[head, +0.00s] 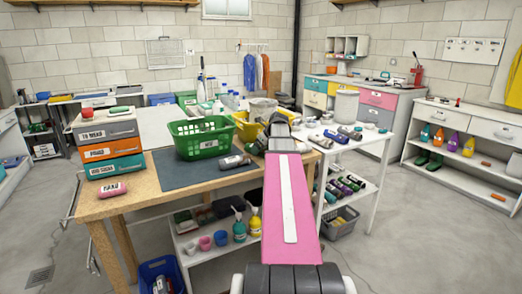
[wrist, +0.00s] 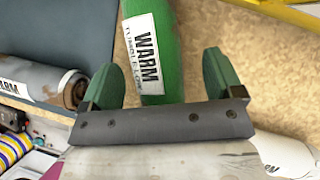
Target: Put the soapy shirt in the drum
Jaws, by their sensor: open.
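My gripper (wrist: 158,82) is open, with two green fingers spread apart. A green rolled cloth (wrist: 150,35) with a white label reading "WARM TUMBLE LOW" lies between and beyond the fingers. I cannot tell whether they touch it. A brown-stained roll (wrist: 35,85) labelled "WARM" lies to the left; it also shows in the head view (head: 234,162) on the workbench. In the head view my gripper (head: 276,128) is over the bench's right end, and my arm hides much beneath it. I cannot tell which roll is the soapy shirt, or pick out the drum.
A green basket (head: 198,138) stands on the wooden workbench (head: 160,197). A yellow crate (head: 246,128) and a grey bucket (head: 263,108) are beside my gripper. A white round container (head: 346,105) stands behind several rolls on the right. A pink roll (head: 107,190) lies at the bench's front left.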

